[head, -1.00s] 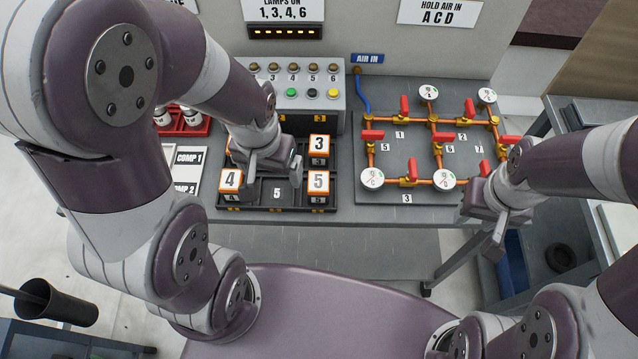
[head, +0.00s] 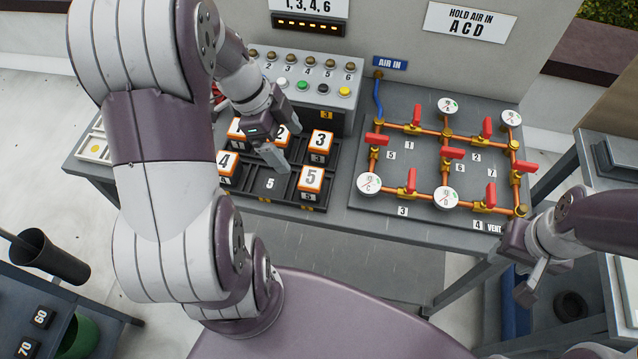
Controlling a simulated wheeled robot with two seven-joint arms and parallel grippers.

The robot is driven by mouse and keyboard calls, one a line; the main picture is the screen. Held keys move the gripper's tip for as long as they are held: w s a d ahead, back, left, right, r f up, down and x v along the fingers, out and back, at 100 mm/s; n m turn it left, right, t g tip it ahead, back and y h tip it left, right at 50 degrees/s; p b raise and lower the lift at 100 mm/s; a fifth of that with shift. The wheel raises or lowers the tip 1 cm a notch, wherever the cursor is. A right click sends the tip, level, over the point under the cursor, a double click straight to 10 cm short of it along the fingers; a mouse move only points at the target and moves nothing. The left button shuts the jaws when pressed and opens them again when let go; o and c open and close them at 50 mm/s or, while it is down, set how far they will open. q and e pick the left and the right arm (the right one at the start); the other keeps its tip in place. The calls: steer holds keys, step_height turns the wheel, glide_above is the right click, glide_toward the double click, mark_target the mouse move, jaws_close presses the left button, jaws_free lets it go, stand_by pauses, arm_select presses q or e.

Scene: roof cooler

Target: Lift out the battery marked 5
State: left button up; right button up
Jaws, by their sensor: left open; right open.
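The battery marked 5 (head: 311,178) is an orange block with a white top. It sits at the front right of the black battery tray (head: 240,193), by a small 5 label. A bare front-middle part of the tray also carries a 5. My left gripper (head: 277,160) is open and empty, pointing down over the tray, left of and behind battery 5 and apart from it. It partly hides battery 2 (head: 284,133). Battery 3 (head: 321,142) stands behind battery 5, and battery 4 (head: 226,162) at the left. My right gripper (head: 528,284) is open and empty, off the bench's right front.
A button box (head: 330,98) stands behind the tray. A panel of copper pipes, red valves and gauges (head: 430,165) lies to the right. The bench's front edge (head: 400,226) is clear. A cart with a black cup (head: 58,258) stands at the lower left.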

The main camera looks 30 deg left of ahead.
mark_target(308, 176)
arm_select(q)
steer(key=x, duration=0.8)
steer(key=s+x, duration=0.1)
steer(key=x, duration=0.2)
steer(key=shift+w+d+f+p, duration=0.1)
steer(key=shift+d+f+p, duration=0.25)
steer(key=shift+d+p, duration=0.05)
steer(key=shift+w+f, duration=0.1)
steer(key=shift+f, duration=0.15)
steer(key=shift+r, duration=0.1)
steer(key=c, duration=1.3)
